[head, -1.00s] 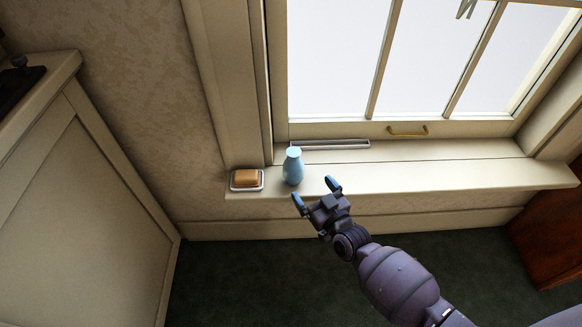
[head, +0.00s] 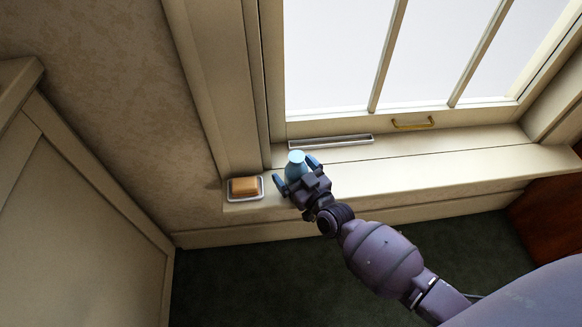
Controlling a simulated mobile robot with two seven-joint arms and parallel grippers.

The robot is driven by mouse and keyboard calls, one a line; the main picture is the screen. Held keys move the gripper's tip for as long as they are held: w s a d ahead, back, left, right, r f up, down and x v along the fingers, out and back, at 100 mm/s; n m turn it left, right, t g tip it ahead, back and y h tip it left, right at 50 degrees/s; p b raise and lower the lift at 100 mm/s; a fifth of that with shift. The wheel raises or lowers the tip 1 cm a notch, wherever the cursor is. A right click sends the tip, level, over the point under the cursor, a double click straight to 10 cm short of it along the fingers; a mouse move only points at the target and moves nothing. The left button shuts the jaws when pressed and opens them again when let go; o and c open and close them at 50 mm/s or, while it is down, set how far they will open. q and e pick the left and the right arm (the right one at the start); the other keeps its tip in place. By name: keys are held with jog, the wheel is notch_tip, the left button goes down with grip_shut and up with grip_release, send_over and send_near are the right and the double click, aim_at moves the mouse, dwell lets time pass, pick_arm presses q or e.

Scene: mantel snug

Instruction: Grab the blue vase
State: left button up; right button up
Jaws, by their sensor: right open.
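The light blue vase (head: 296,165) stands upright on the window sill, near its left end. My right gripper (head: 296,173) is at the vase with its jaws open, one blue-tipped finger on the left side of the vase and the other on its right. The gripper body hides the lower part of the vase. I cannot tell whether the fingers touch it. My left gripper is not in view.
A soap bar (head: 245,186) in a white dish (head: 233,197) sits just left of the vase. A narrow grey tray (head: 345,140) lies behind it by the window. The sill (head: 440,172) is clear to the right. A brass handle (head: 413,125) is on the window frame.

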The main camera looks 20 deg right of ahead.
jog(key=shift+s+r, duration=0.15)
jog(key=shift+c, duration=0.5)
jog(key=c, duration=1)
